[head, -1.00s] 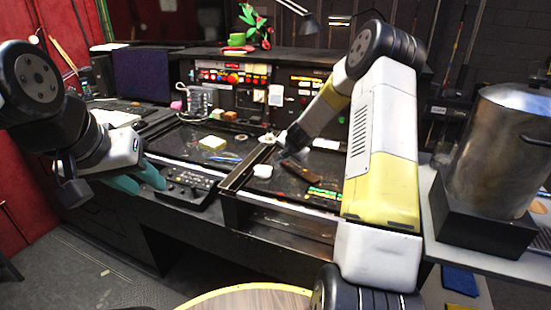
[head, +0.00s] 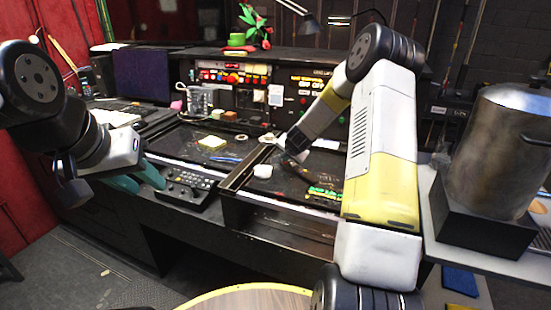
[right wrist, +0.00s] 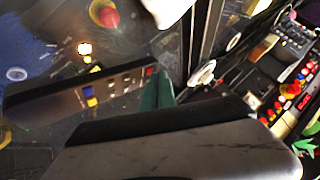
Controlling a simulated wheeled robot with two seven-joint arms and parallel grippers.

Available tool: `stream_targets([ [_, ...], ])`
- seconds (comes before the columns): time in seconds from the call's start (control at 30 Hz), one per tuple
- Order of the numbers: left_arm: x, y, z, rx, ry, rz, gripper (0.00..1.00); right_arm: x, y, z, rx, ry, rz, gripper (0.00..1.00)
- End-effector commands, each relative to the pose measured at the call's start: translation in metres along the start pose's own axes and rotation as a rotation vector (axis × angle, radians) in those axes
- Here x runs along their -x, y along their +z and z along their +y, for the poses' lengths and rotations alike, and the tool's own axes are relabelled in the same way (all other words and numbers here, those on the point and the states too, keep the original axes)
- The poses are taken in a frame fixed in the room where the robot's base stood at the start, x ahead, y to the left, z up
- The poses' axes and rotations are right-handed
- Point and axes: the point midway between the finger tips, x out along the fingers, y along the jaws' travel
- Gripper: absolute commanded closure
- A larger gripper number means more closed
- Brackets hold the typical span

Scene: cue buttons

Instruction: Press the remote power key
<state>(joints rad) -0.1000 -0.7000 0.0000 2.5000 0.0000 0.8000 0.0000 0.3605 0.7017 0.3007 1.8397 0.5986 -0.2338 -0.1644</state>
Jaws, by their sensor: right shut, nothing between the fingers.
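The remote shows in the right wrist view as a long dark slab (right wrist: 90,95) with several small keys, among them yellow and blue ones. A red key (right wrist: 149,72) sits at its end nearest my fingers. My right gripper (right wrist: 157,84) has its green fingertips together and empty, close beside that red key; I cannot tell whether they touch it. In the head view my right gripper (head: 297,153) is a small dark shape over the recessed desk panel, and I cannot make out the remote clearly. My left gripper (head: 136,180) hangs open and empty with teal fingers at the left.
A black keypad box (head: 187,186) lies on the desk's front edge. A large metal pot (head: 500,150) stands at the right. Red and yellow buttons (head: 228,76) line the back.

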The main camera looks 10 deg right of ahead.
Motion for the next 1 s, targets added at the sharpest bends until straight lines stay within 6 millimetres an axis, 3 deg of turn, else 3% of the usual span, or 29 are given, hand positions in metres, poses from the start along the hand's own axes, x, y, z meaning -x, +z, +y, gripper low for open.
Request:
stream_targets([
  [0.47,0.000,0.000,0.000,0.000,0.000,0.000,0.64,-0.003,0.002,0.002,-0.001,0.000,0.000,1.00],
  [1.0,0.000,0.000,0.000,0.000,0.000,0.000,0.64,0.007,-0.005,-0.005,0.000,0.000,0.000,1.00],
])
